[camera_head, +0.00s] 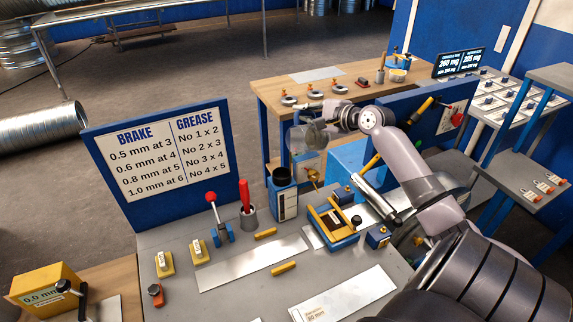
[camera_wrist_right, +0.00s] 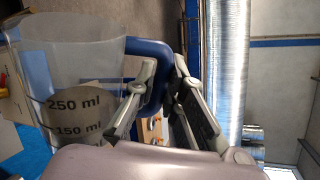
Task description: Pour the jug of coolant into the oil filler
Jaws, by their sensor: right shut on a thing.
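A clear jug (camera_head: 308,138) with a blue handle is held by my right gripper (camera_head: 338,117) above the bench. In the right wrist view the jug (camera_wrist_right: 72,85) shows 250 ml and 150 ml marks, with a dark grey-brown area low inside that may be liquid. The right gripper (camera_wrist_right: 165,95) is shut on the blue handle (camera_wrist_right: 155,75). A blue-and-white box with a dark round top (camera_head: 283,190) stands on the bench below and left of the jug; I cannot tell whether it is the oil filler. The jug's exact tilt is unclear. My left gripper is not in view.
A brake and grease sign (camera_head: 160,160) stands at the bench's back left. A red-knobbed lever (camera_head: 216,215), a grey cup with a red-handled tool (camera_head: 248,212) and a yellow-blue fixture (camera_head: 332,222) stand on the bench. A wooden table (camera_head: 275,88) is behind.

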